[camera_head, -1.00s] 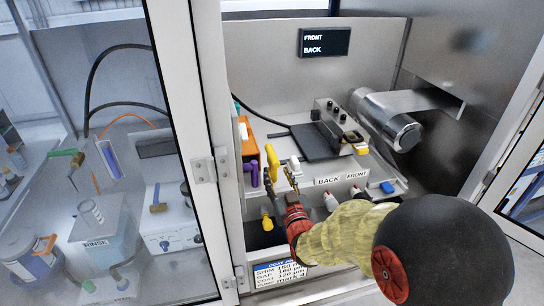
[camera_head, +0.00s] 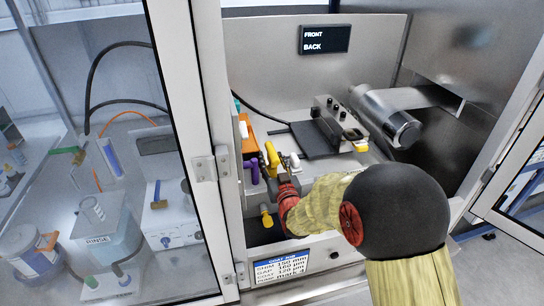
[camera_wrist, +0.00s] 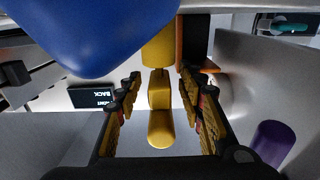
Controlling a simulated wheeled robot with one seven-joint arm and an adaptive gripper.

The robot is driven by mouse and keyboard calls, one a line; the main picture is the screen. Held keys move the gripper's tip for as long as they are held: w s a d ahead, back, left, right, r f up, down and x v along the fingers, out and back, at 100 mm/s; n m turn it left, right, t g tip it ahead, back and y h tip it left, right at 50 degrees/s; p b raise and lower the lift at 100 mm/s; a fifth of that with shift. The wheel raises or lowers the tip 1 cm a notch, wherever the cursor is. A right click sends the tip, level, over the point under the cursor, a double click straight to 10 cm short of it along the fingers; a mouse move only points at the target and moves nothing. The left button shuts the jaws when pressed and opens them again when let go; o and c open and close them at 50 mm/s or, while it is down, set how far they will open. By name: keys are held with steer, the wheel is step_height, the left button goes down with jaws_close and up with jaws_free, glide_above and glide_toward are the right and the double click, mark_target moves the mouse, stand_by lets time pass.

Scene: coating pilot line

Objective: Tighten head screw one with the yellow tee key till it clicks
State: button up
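A yellow handle, which looks like the tee key (camera_head: 272,158), stands at the left of the bench beside a purple handle (camera_head: 252,171). In the wrist view a yellow part (camera_wrist: 160,128) lies between the two fingers of my gripper (camera_wrist: 160,112), with a gap on each side. My gripper is open around it and not touching it visibly. In the head view my gripper (camera_head: 284,178) is small and partly hidden by my arm, close to the yellow handle. The coating head (camera_head: 335,118) with several dark screw knobs sits further back right; which is screw one I cannot tell.
A large blue shape (camera_wrist: 95,35) looms close at the upper left in the wrist view; a purple cylinder (camera_wrist: 272,142) is at right. An orange box (camera_head: 249,138) stands behind the handles. A metal roller (camera_head: 395,125) is at the right. A door frame (camera_head: 190,130) bounds the left.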

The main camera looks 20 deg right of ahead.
steer(key=shift+c, duration=1.2)
jaws_close()
steer(key=shift+r, duration=0.1)
